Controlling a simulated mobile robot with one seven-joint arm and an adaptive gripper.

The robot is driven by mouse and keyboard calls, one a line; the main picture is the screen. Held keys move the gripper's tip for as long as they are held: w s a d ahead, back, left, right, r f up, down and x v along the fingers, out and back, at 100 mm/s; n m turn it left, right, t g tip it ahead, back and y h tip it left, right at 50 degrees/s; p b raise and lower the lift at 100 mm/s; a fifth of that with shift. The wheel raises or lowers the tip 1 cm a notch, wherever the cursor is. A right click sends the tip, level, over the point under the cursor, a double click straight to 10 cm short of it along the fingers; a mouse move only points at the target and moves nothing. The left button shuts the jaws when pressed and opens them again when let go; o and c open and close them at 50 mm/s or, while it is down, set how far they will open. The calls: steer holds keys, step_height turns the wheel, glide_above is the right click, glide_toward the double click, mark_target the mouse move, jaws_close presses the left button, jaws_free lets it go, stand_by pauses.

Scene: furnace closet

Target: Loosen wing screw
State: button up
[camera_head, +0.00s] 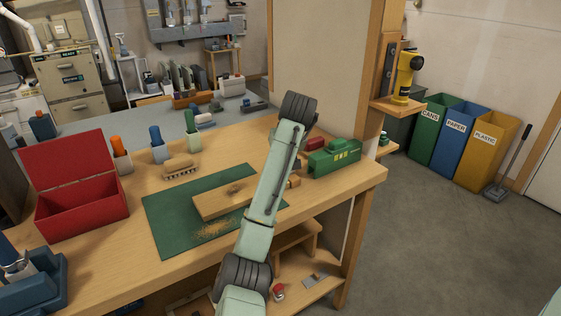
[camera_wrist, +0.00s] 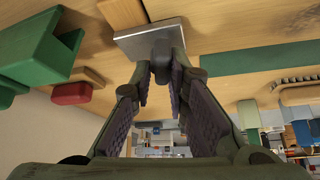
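No wing screw can be made out for certain. In the wrist view, a dark grey rounded part (camera_wrist: 163,50) shows at the tips of my gripper (camera_wrist: 158,76), in front of a flat metal plate (camera_wrist: 135,42) by a wooden piece (camera_wrist: 122,12). The two fingers stand apart with a gap between them. Whether they touch the grey part I cannot tell. In the head view, my arm reaches over the workbench (camera_head: 115,262) and hides my gripper. A green case (camera_head: 335,160) stands right of the arm; a green object also shows left in the wrist view (camera_wrist: 40,50).
A green mat (camera_head: 160,228) carries a wooden board (camera_head: 213,204) and sawdust. A brush (camera_head: 180,168), several coloured-handled tools in cups and an open red box (camera_head: 85,205) stand to the left. A yellow device (camera_head: 406,78) sits on a ledge. Bins (camera_head: 461,130) stand beyond open floor.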

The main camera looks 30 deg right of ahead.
steer(key=o, duration=0.4)
steer(key=shift+a, duration=0.1)
steer(key=shift+c, duration=0.2)
steer(key=shift+r, duration=1.5)
step_height(320, 180, up, 7)
